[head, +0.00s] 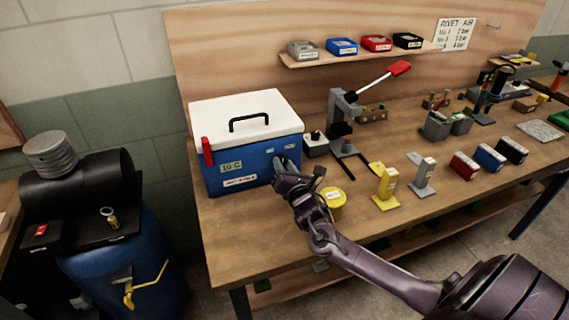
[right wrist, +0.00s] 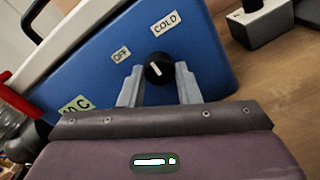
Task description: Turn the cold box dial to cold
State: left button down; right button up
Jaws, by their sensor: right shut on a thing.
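The cold box (head: 250,158) stands at the left end of the workbench. It has a blue body, a closed white lid with a black handle and a red latch on its left. In the right wrist view the black dial (right wrist: 158,70) sits on the blue front, with an OFF label (right wrist: 121,54) and a COLD label (right wrist: 165,23) near it. The dial's white mark points roughly between the two labels. My right gripper (head: 284,163) is at the box front, its fingers shut around the dial; in the head view it hides the dial. My left gripper is not in view.
A yellow tin (head: 332,203) stands on the bench close to my right wrist. A grey lever press (head: 342,122) with a red handle is right of the box. Yellow (head: 386,188) and grey (head: 424,177) stands are further right. The bench front left is clear.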

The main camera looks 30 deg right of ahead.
jog(key=m+p, duration=0.1)
jog(key=m, duration=0.3)
jog(key=shift+r, duration=0.1)
jog(key=shift+m+p, duration=0.35)
jog(key=shift+m, duration=1.85)
jog(key=o, duration=1)
jog(key=shift+s+y, duration=0.1)
jog(key=shift+y, duration=0.2)
jog(key=shift+s+f, duration=0.2)
jog(key=shift+s, duration=0.1)
jog(key=b+v, duration=0.1)
jog(key=v, duration=0.6)
jog(key=shift+r, duration=0.1)
